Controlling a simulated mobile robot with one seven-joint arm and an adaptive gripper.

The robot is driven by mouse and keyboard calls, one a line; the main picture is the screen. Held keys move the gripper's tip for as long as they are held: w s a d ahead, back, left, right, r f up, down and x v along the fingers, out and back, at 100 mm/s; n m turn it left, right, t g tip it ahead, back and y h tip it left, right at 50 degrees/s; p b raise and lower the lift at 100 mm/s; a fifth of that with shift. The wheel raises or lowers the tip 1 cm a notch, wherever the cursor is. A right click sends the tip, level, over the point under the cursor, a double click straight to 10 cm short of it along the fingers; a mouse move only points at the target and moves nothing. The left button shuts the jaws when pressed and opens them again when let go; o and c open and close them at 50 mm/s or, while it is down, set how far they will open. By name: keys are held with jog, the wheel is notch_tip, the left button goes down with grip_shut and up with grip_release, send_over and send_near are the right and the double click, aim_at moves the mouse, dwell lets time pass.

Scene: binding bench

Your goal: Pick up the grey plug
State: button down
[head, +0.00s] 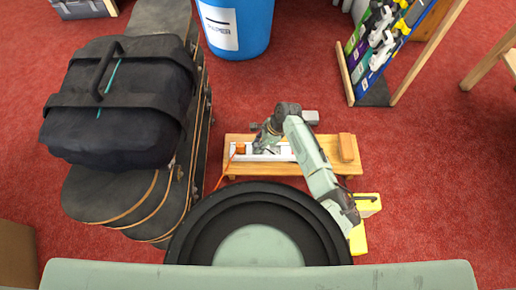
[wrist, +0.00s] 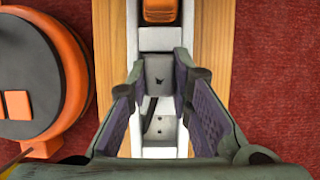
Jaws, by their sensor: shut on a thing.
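The grey plug (wrist: 158,73) shows in the wrist view as a grey block with a small dark mark, between the tips of my gripper (wrist: 160,78). My gripper is shut on it, with a purple-padded finger on each side. It is over a white rail (wrist: 158,150) on a wooden bench (wrist: 209,45). In the head view my gripper (head: 262,147) is low over the rail, and my arm and hand hide the plug there. I cannot tell whether the plug's underside touches the rail.
An orange block (head: 240,149) sits on the rail's left part. A wooden block (head: 346,147) is at the bench's right end. A black and orange round device (wrist: 38,75) lies left of the bench.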

notch_tip(320, 180, up, 10)
jog(key=shift+p, duration=1.2)
jog(key=c, duration=1.9)
grip_release()
jog(key=shift+c, duration=0.2)
grip_shut()
